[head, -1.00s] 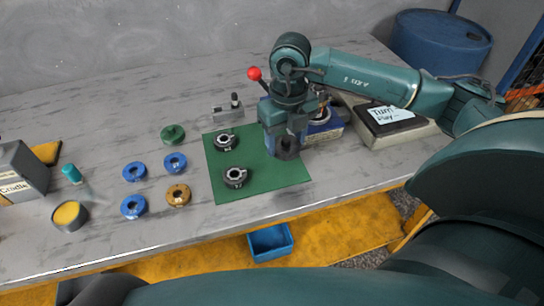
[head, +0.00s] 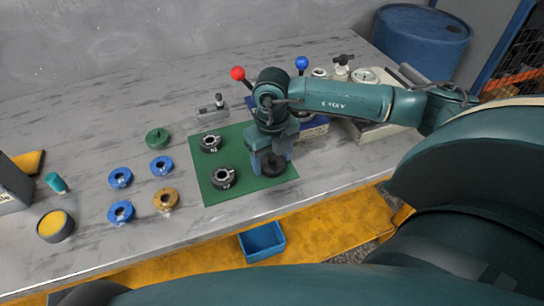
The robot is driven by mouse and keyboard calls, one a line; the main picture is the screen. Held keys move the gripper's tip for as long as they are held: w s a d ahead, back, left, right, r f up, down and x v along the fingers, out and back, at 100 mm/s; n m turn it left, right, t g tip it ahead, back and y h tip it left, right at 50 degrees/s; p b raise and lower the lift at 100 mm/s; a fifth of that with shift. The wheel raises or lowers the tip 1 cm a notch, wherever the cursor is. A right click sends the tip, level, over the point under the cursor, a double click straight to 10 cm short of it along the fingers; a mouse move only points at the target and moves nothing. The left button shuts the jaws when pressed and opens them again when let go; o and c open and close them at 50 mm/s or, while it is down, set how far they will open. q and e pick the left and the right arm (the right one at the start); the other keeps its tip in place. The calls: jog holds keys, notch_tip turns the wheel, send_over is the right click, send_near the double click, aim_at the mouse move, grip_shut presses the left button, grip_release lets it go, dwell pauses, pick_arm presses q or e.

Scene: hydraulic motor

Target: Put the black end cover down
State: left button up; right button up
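The black end cover (head: 273,168) is a dark, round piece at the right part of the green mat (head: 225,191). It is at or very close to the mat surface; whether it touches cannot be told. My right gripper (head: 269,161) points down over it, with its fingers at the cover's top and appearing shut on it. The fingertips partly hide the cover. My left gripper is not in view.
Two dark ring parts (head: 223,178) lie left of the cover on the mat. Blue rings (head: 120,178), a tan ring (head: 166,198) and a green disc (head: 158,138) lie further left. Levers with red (head: 238,73) and blue (head: 302,63) knobs stand behind. The mat's front strip is clear.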

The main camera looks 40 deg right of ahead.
aim_at(272, 158)
jog(key=o, duration=0.3)
jog(key=shift+r, duration=0.1)
notch_tip(272, 158, up, 12)
dwell(0.5)
jog(key=shift+r, duration=0.1)
dwell(0.3)
